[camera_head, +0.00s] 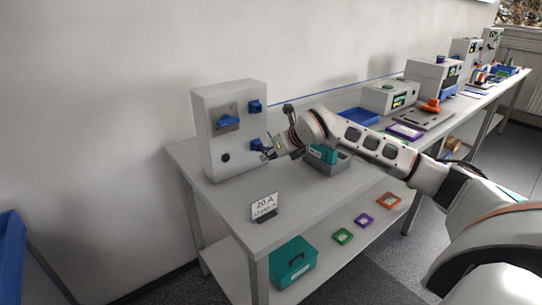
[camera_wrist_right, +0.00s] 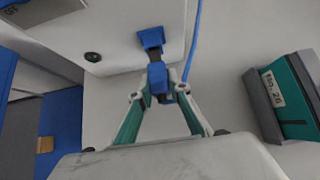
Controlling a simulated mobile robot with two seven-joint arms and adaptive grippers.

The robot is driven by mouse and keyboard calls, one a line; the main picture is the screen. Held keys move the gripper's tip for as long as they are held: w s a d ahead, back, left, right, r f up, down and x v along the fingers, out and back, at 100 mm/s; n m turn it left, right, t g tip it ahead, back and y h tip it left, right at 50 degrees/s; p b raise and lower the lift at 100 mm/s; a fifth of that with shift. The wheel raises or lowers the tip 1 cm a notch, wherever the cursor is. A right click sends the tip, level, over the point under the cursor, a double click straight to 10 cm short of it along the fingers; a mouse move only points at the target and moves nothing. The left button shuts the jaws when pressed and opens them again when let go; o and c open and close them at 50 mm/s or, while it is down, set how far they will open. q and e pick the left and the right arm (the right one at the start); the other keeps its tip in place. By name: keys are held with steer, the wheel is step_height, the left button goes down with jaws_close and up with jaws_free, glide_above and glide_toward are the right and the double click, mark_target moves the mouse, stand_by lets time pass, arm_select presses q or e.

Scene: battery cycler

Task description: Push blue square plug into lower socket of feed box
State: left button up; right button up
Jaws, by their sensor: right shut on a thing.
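The feed box (camera_head: 212,150) is a pale upright cabinet on the left end of the table. A blue upper socket (camera_head: 255,106) and a blue lower socket (camera_head: 256,145) are on its right side of the front. My right gripper (camera_head: 268,153) is at the lower socket, partly hiding it. In the right wrist view, my right gripper (camera_wrist_right: 158,90) is shut on the blue square plug (camera_wrist_right: 158,78). The plug is lined up close to a blue socket (camera_wrist_right: 150,38); I cannot tell how far it is inserted. My left gripper is not in view.
A blue lever (camera_head: 228,122) sticks out of the feed box. A grey holder with a teal block (camera_head: 323,154) stands right of the box, under my right arm. A "20 A" sign (camera_head: 265,206) stands at the table's front. A blue cable (camera_wrist_right: 193,40) runs beside the gripper.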

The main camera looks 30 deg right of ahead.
steer(key=shift+w+a, duration=0.1)
steer(key=shift+w, duration=1.15)
stand_by(1.5)
steer(key=o, duration=0.9)
steer(key=shift+s, duration=0.1)
steer(key=v, duration=1.2)
